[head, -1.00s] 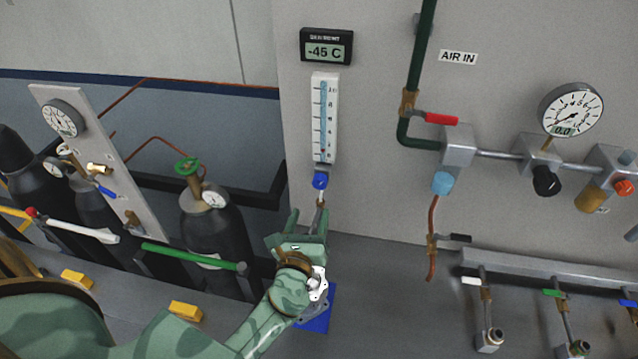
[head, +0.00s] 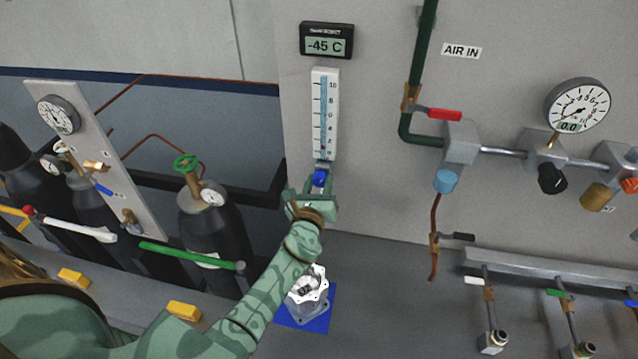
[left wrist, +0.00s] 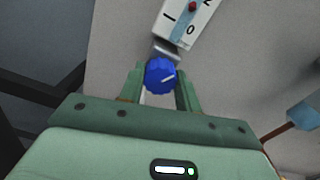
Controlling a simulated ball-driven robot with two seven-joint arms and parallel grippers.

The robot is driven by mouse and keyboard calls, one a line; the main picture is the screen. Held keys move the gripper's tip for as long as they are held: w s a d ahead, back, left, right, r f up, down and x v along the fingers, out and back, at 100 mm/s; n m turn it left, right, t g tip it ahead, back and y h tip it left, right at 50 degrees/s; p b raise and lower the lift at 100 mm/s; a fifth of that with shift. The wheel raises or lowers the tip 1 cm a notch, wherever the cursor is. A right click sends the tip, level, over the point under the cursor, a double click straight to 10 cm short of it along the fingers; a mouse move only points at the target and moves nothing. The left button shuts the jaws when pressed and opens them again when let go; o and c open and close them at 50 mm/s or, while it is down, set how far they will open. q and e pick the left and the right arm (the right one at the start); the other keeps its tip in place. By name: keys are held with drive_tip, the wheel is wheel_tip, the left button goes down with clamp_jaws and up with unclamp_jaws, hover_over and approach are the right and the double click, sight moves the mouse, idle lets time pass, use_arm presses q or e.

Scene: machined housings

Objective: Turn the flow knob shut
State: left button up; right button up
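The blue flow knob (head: 319,179) sits at the bottom of the white flowmeter (head: 325,115) on the grey wall panel. A red float (left wrist: 192,6) shows in the tube above the 1 mark. My left gripper (head: 318,187) is at the knob, with one finger on each side of it. In the left wrist view the gripper (left wrist: 160,80) is open around the knob. I cannot tell whether the fingers touch it. My right gripper is out of view.
A metal housing (head: 308,295) stands on a blue mat (head: 326,318) below my left arm. A display (head: 327,41) reading -45 C hangs above the flowmeter. Green pipe (head: 421,60) and a red-handled valve (head: 445,114) are to the right. Gas cylinders (head: 220,240) stand left.

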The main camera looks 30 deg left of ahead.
use_arm(q)
drive_tip(key=shift+c, duration=0.2)
drive_tip(key=shift+n+b, duration=0.3)
drive_tip(key=shift+n, duration=0.1)
drive_tip(key=shift+f+n+b, duration=0.1)
drive_tip(key=shift+n+b, duration=0.5)
drive_tip(key=shift+n, duration=0.3)
drive_tip(key=shift+n+b, duration=1)
drive_tip(key=shift+n, duration=0.8)
drive_tip(key=o, duration=1)
drive_tip(key=shift+c, duration=0.2)
drive_tip(key=shift+s, duration=0.1)
